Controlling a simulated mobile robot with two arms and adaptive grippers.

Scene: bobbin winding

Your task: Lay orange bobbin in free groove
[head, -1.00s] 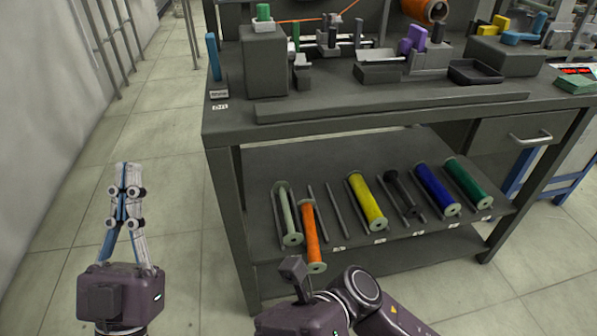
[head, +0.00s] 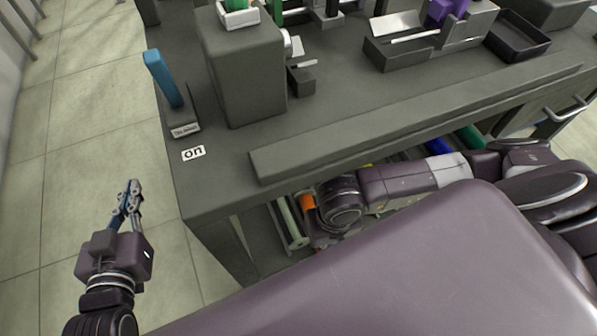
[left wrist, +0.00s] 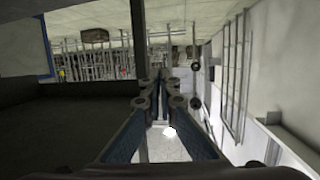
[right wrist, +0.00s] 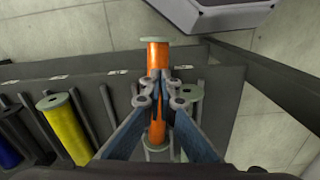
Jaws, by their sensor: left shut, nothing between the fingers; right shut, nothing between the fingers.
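The orange bobbin (right wrist: 158,60) lies on the lower shelf (right wrist: 225,85), with one end sticking out past the shelf's front edge. In the head view, only a bit of the orange bobbin (head: 307,202) shows beside my right arm. My right gripper (right wrist: 165,80) is shut and empty, its fingertips over the bobbin's middle and hiding part of it; contact cannot be told. A pale green bobbin (head: 289,226) lies close beside the orange one. Bare rods (right wrist: 110,110) mark a groove between orange and yellow. My left gripper (head: 132,187) is shut and empty, left of the table.
A yellow bobbin (right wrist: 66,130) and a blue bobbin (right wrist: 8,150) lie farther along the shelf. The table top (head: 225,150) overhangs the shelf, with a long grey bar (head: 420,115) along its front and a blue upright piece (head: 163,78) at its left corner. The floor at left is clear.

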